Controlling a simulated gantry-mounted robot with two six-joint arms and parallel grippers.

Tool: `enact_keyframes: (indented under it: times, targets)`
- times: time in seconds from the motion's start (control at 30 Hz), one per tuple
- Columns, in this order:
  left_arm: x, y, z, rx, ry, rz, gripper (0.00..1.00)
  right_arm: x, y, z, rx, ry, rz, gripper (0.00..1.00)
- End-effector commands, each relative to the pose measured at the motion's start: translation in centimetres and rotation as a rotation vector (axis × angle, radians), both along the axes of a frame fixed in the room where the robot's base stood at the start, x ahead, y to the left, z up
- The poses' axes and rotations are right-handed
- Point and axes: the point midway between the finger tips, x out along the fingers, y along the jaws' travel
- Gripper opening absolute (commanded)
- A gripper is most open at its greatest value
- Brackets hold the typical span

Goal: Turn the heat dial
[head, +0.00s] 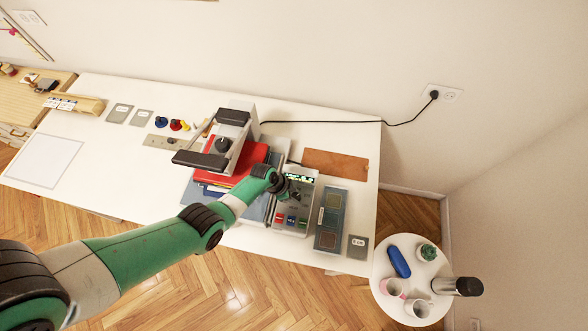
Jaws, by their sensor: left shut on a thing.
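The control box (306,211) of the heat press stands on the white table, with a lit green display (299,178) at its top and coloured buttons (291,219) at its front. My left gripper (288,191) is over the box's face, just below the display. It is shut on the heat dial, which the fingers mostly hide, so its setting cannot be read. The heat press (236,140), with its black handle, is raised left of the box over red and blue cloth (253,155). My right gripper is not in view.
A blue-grey case (331,220) and a small grey tile (357,247) lie right of the box. A brown board (336,164) lies behind. A round side table (385,256) holds mugs and a flask (455,286). A black cable (395,123) runs to the wall socket. The table's left part has free room.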

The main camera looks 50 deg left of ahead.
Motion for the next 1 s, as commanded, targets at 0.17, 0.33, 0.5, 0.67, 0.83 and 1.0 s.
enact_keyframes:
  times: [0.17, 0.33, 0.5, 0.67, 0.83, 1.0]
  targets:
    - [0.13, 0.19, -0.11, 0.001, 0.000, -0.140, 0.00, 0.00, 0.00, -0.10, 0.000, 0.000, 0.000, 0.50]
    - [0.17, 0.25, -0.19, 0.003, 0.000, -0.247, 0.00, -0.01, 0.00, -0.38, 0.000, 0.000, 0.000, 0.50]
    - [0.10, 0.25, -0.20, 0.004, 0.001, -0.315, 0.00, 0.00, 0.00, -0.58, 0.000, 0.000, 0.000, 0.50]
    - [0.11, 0.26, -0.14, 0.004, -0.001, -0.346, 0.00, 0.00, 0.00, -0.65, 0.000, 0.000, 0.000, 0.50]
    - [0.07, 0.25, -0.13, 0.005, 0.000, -0.357, 0.00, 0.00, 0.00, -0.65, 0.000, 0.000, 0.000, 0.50]
    - [0.07, 0.24, -0.11, 0.005, 0.000, -0.357, 0.00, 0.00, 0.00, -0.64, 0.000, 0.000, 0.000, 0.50]
